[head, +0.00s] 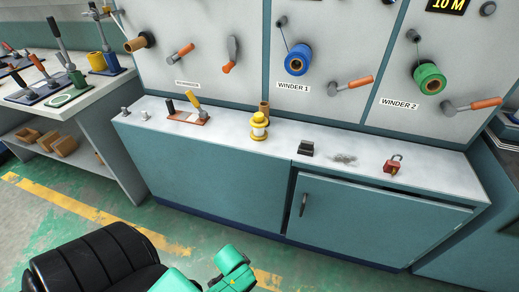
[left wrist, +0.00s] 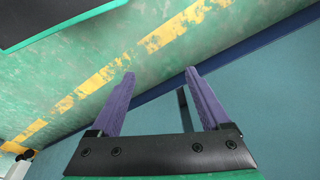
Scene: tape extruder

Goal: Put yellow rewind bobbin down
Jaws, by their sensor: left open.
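A yellow bobbin (head: 259,119) with a pale middle band stands upright on the light counter top (head: 225,128), in the head view. Nothing grips it. My left gripper (left wrist: 159,74) shows in the left wrist view with its two purple fingers spread apart. No bobbin is between them; the floor and a teal panel are behind. The left gripper's fingers are not visible in the head view, and my right gripper is not in view.
A blue reel (head: 298,60) hangs at winder 1 and a green reel (head: 430,78) at winder 2. A black block (head: 305,148), a red padlock (head: 393,165) and a brown-based tool (head: 187,117) sit on the counter. The cabinet door has a dark handle (head: 303,205).

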